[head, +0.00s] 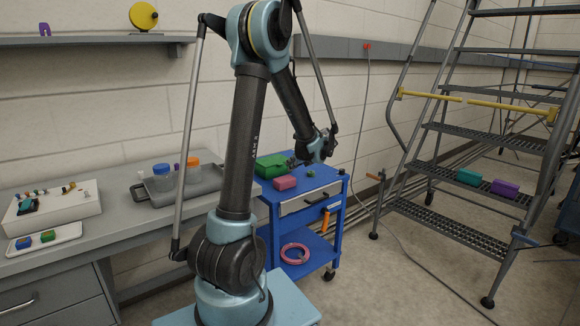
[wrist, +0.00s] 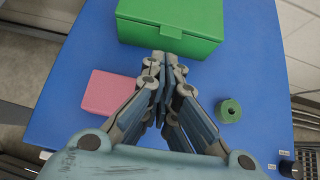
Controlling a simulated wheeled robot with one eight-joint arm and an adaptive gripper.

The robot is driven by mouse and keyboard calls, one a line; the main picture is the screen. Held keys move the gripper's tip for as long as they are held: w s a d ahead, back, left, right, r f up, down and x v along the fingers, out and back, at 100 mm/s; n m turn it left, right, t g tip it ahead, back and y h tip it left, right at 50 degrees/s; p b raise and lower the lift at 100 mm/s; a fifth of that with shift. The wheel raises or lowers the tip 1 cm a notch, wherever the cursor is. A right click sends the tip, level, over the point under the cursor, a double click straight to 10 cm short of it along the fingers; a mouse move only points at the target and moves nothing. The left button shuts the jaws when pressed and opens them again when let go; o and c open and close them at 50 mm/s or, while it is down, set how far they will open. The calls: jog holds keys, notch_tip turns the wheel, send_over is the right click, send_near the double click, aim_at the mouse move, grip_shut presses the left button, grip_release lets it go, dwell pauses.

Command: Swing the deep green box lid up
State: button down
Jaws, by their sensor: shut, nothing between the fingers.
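The deep green box (head: 271,166) stands on top of the blue cart, with its lid down. In the wrist view the green box (wrist: 172,45) fills the top middle, and its lid (wrist: 172,14) shows a small latch or tab (wrist: 171,31) on the near edge. My gripper (wrist: 165,60) is shut and empty, its fingertips just in front of the box's near side by the latch. I cannot tell whether they touch it. In the head view my gripper (head: 297,162) is partly hidden by my own wrist.
A pink block (wrist: 111,93) lies left of my gripper and a green roll (wrist: 229,111) lies right, both on the blue cart top (wrist: 265,85). A grey bench (head: 120,222) is to the left. A step ladder (head: 455,150) stands to the right.

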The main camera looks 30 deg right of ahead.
jog(key=x, duration=0.6)
jog(key=shift+w+f, duration=0.25)
jog(key=shift+f, duration=0.05)
jog(key=shift+s+d+r, duration=0.1)
